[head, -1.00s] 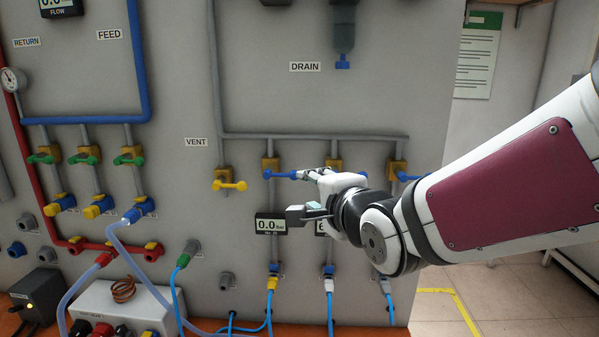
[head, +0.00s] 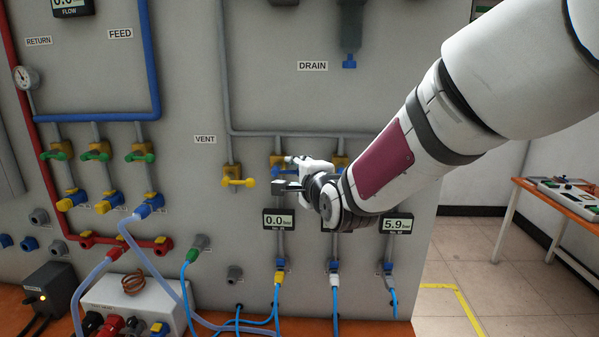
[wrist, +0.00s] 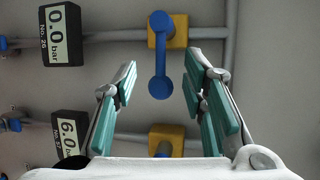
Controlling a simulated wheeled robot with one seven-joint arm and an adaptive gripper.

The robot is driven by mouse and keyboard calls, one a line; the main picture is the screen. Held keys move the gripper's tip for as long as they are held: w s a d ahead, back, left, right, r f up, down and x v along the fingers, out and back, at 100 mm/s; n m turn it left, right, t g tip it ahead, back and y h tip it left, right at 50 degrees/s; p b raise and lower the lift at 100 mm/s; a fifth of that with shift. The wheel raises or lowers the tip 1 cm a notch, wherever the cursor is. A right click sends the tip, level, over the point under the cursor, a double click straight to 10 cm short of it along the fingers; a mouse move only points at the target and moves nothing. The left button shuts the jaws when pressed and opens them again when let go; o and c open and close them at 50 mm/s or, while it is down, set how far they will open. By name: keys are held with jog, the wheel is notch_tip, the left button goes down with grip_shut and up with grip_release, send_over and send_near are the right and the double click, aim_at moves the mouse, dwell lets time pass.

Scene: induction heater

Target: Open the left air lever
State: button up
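The left air lever (wrist: 160,60) is a blue handle on a yellow valve (wrist: 180,28), above the 0.0 bar display (head: 278,220) in the head view. In the wrist view the handle lies across its grey pipe. My gripper (wrist: 163,62) is open, with one teal-padded finger on each side of the handle and visible gaps to both. Its depth relative to the handle is hard to judge. In the head view my gripper (head: 283,176) covers most of the lever.
The middle air valve (wrist: 170,138) and its 6.0 bar display (wrist: 70,135) are close by. A yellow vent lever (head: 238,182) is just left of my gripper. A 5.9 bar display (head: 397,224) is to the right. Blue hoses hang below.

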jog(key=shift+x, duration=1.15)
jog(key=shift+c, duration=0.6)
grip_shut()
